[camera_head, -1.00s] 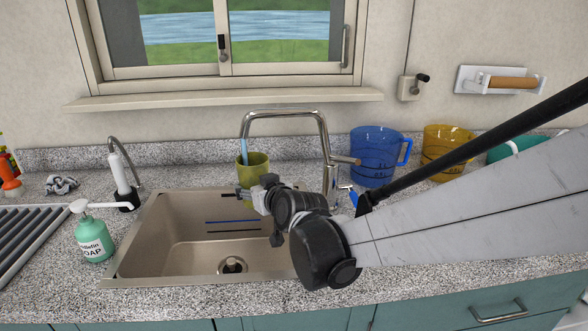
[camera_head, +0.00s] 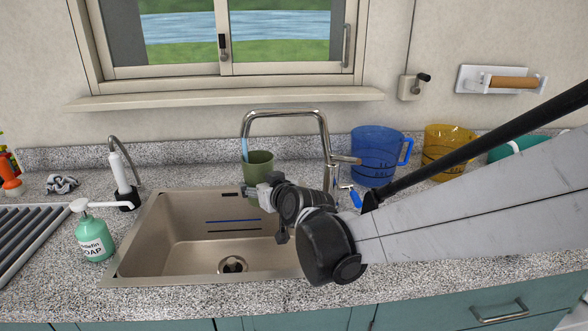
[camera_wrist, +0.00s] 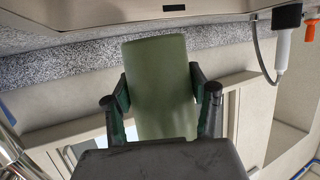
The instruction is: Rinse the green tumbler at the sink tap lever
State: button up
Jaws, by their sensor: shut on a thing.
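The green tumbler (camera_head: 261,164) is upright over the back of the sink (camera_head: 170,235), beneath the tap spout. My gripper (camera_head: 258,190) is shut on its lower part. In the wrist view the tumbler (camera_wrist: 160,85) is between the two dark fingers of my gripper (camera_wrist: 162,92). The chrome tap (camera_head: 285,113) arches over from the right. A blue water stream (camera_head: 245,150) drops from its spout to the tumbler's left rim; whether it goes inside is hard to tell. The tap lever (camera_head: 345,160) sticks out to the right of the tap's post.
A blue jug (camera_head: 375,155) and an amber jug (camera_head: 445,150) stand right of the tap. A ribbed drainer (camera_head: 30,235) is at far left. The sink basin is empty.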

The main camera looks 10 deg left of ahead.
jog(key=s+d, duration=0.3)
jog(key=d, duration=0.3)
jog(key=shift+s+d, duration=0.35)
dwell(0.4)
dwell(1.1)
jog(key=s+d+r+p, duration=0.2)
jog(key=d+r+p, duration=0.2)
jog(key=shift+s+d, duration=0.2)
dwell(0.3)
dwell(0.5)
